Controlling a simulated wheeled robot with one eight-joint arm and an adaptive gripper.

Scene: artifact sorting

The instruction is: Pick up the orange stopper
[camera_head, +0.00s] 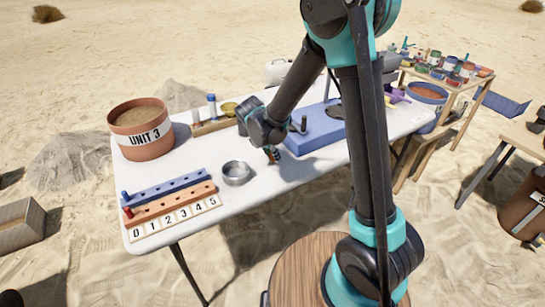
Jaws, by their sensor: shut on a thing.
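My gripper (271,153) is above the white table, between the small metal bowl and the blue box. It is shut on a small orange piece (270,157), which appears to be the orange stopper. The fingers hide most of the piece, and I cannot tell whether it touches the table. An orange strip with holes (171,201) lies at the table's left, with a red-orange peg (127,212) at its left end. A blue strip (165,187) with a blue peg (124,196) lies behind it.
The metal bowl (236,173) stands left of my gripper. A number strip (174,218) lies along the front left. A terracotta pot marked UNIT 3 (141,145) stands at the back left. The blue box (314,132) is close on the right. The table's front middle is clear.

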